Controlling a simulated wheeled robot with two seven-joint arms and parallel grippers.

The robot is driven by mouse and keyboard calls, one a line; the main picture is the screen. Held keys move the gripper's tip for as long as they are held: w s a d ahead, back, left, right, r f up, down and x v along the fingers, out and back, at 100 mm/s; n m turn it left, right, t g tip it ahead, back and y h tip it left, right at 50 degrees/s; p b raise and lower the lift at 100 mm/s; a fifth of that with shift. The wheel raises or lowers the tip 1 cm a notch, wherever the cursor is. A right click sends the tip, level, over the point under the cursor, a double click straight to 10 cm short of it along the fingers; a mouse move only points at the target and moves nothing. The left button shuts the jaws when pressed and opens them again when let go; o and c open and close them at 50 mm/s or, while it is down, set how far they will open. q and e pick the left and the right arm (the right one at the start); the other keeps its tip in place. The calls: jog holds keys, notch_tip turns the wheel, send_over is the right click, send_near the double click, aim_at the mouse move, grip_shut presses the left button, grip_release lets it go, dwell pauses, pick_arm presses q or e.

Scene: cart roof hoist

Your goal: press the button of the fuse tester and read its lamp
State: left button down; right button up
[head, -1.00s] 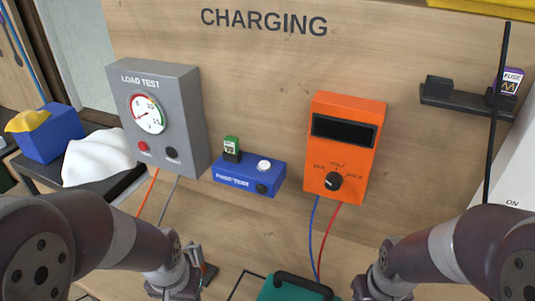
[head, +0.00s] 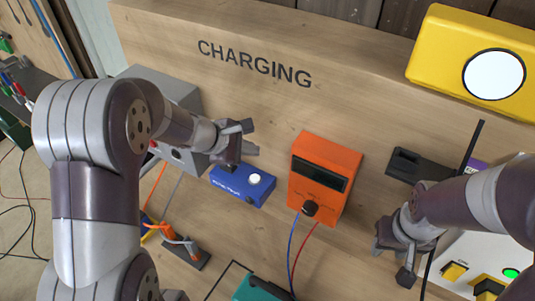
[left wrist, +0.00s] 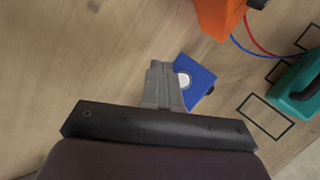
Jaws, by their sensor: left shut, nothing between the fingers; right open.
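The fuse tester (head: 243,186) is a blue box on the wooden board, with a white dome (head: 255,179) on top and a dark round knob (head: 250,199) on its front. The dome looks plain white; I cannot tell any lamp colour. My left gripper (head: 253,151) is shut and empty, just above and behind the tester in the head view; it hides the fuse socket. In the left wrist view the shut fingers (left wrist: 162,85) overlap part of the blue tester (left wrist: 200,78), beside the white dome (left wrist: 184,80). My right gripper (head: 394,266) is open and empty at the right.
An orange meter (head: 325,177) with blue and red leads stands right of the tester. The grey load tester (head: 186,97) is partly behind my left arm. A black holder (head: 418,165), a yellow box with a white disc (head: 493,73) and a teal case (head: 262,289) are around.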

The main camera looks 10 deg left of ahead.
pick_arm(q)
jog(key=shift+w+r, duration=0.25)
jog(key=shift+w, duration=0.15)
jog(key=shift+s, duration=0.1)
jog(key=b, duration=0.7)
send_over(252, 180)
notch_tip(252, 180, down, 8)
jog(key=shift+r, duration=0.1)
jog(key=shift+f, duration=0.5)
jog(key=shift+b, duration=0.3)
dwell(0.7)
jog(key=shift+f+b, duration=0.4)
jog(key=shift+b, duration=0.1)
